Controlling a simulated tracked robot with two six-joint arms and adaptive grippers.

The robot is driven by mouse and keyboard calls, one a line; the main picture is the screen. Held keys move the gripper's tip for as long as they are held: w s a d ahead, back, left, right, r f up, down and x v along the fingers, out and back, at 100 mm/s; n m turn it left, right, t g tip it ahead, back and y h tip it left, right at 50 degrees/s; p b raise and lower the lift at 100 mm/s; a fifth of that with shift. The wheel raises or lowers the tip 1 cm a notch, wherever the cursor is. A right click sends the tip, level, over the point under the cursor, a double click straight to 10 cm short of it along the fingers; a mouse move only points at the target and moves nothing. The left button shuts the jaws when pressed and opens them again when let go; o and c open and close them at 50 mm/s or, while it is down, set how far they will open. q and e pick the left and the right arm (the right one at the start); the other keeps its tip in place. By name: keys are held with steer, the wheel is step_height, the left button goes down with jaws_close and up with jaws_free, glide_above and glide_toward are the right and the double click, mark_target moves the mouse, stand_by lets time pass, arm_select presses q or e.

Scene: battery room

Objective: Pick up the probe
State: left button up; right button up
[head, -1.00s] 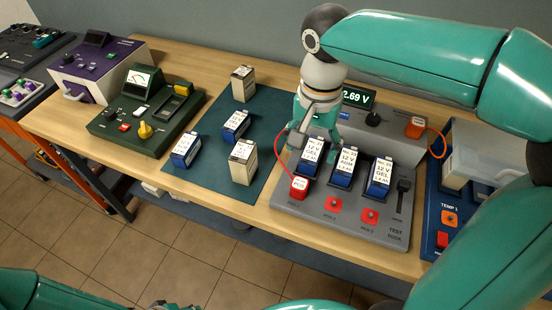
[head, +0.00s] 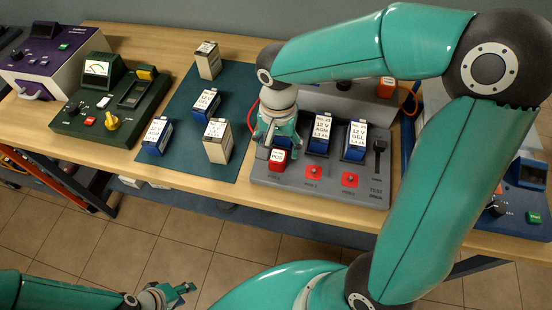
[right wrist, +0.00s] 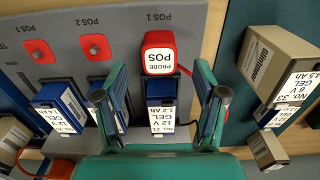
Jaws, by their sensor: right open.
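The probe (head: 278,160) is a red block with a white label reading PROBE POS. It sits at POS 1 on the grey test dock, and a red lead runs from it. It also shows in the right wrist view (right wrist: 159,53). My right gripper (head: 272,138) is just behind it, low over the dock. In the right wrist view the open fingers (right wrist: 160,78) stand on either side of a blue battery (right wrist: 162,108), with their tips close to the probe's near end. Nothing is between them in a grip. My left gripper (head: 178,292) is far off at the bottom; its jaws are unclear.
Several batteries stand on the dark mat (head: 188,115) to the left. A green tester (head: 100,105) is further left. A lever (head: 379,150) is at the dock's right.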

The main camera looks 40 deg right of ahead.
mark_target(277, 156)
steer(key=shift+s+f+p, duration=0.1)
steer(key=shift+f+p, duration=0.25)
steer(key=shift+f, duration=2.05)
jaws_close()
steer(key=shift+r, duration=0.15)
